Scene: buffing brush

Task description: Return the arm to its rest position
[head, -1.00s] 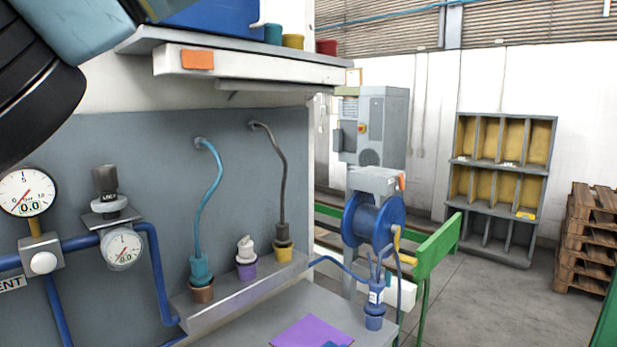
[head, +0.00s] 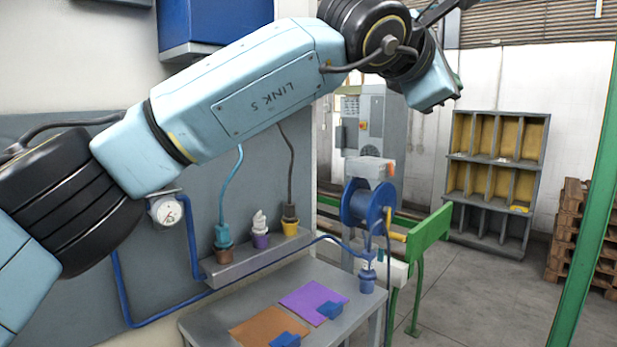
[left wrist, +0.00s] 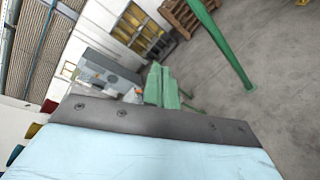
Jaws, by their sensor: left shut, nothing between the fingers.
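My left arm (head: 250,95) crosses the head view from the lower left to the top right, raised in front of the wall panel and above the bench. My left gripper (head: 448,12) is at the top edge, partly cut off, up and away from the bench. It is shut and holds nothing. In the left wrist view, a pale blue part of my arm with a dark edge fills the bottom; the fingertips cannot be made out there. My right gripper is not in view.
The grey bench (head: 205,325) carries a purple mat (head: 312,298) and an orange mat (head: 262,328) with small blue blocks. A ledge (head: 255,258) holds coloured cups. A blue hose reel (head: 366,205), a green rail (head: 430,235) and a shelf rack (head: 495,180) stand right. Open floor lies right.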

